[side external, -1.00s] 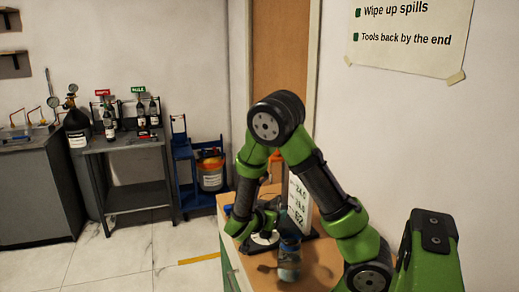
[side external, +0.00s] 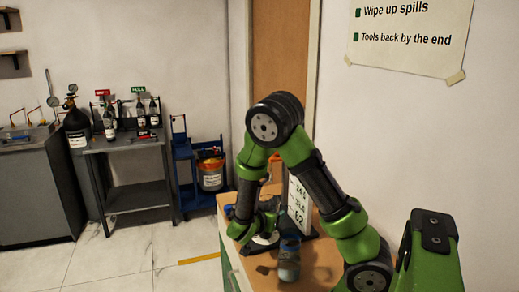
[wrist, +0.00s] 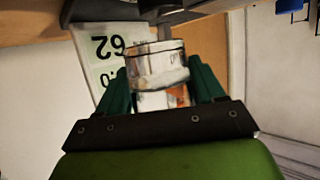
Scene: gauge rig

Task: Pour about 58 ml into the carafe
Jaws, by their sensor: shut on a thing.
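My gripper (wrist: 159,75) is shut on a clear glass-like vessel (wrist: 157,62), with one dark green finger on each side of it in the wrist view. The vessel has a dark line near its rim; how much liquid it holds is not clear. In the side external view my gripper (side external: 264,217) is over the wooden bench, partly hidden by my arm. A bluish-grey jar-like vessel (side external: 288,262) stands on the bench in front of it. I cannot tell for sure whether it is the carafe.
A white number board (side external: 299,205) stands behind the gripper; its lowest figure reads 62. It also shows upside down in the wrist view (wrist: 107,48). A small dark item (side external: 263,269) lies near the bench's front edge. A grey side table (side external: 125,142) holds several bottles.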

